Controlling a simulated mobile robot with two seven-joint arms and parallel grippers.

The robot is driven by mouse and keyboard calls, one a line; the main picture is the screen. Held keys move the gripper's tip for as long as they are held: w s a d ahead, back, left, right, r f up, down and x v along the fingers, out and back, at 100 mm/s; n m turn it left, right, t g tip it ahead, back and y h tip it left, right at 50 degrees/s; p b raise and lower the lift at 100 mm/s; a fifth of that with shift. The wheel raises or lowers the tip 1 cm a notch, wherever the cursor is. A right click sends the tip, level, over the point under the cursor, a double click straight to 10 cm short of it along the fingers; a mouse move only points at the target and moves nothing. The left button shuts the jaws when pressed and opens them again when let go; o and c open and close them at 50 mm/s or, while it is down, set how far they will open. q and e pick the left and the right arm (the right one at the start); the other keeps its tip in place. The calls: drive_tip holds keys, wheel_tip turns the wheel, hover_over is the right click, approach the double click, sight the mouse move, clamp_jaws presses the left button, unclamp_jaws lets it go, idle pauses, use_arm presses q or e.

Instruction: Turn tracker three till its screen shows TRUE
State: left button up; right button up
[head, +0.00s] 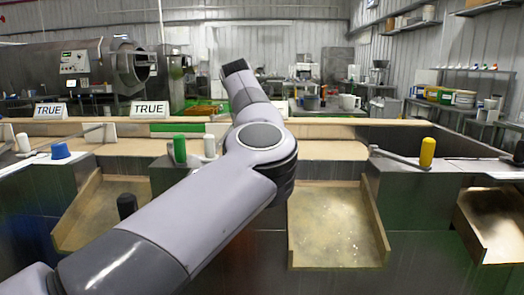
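Two white screens stand at the back left of the counter. The left screen (50,110) and the one to its right (149,109) both read TRUE. I cannot tell which tracker is number three, and no third screen shows. My arm comes in from the lower left and covers the middle of the counter. No gripper fingers can be made out.
Open wooden chutes slope down at the front: one at the left (90,232), one in the middle (335,225), one at the right edge (492,222). A black handle (127,205) stands by the left chute. A large metal drum machine (75,75) stands behind.

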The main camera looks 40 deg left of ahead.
idle(0.6)
use_arm(q)
drive_tip(key=o, duration=1.1)
drive_tip(key=shift+c, duration=0.2)
drive_tip(key=shift+r, duration=0.1)
drive_tip(key=v, duration=0.7)
drive_tip(key=shift+a+r, duration=0.1)
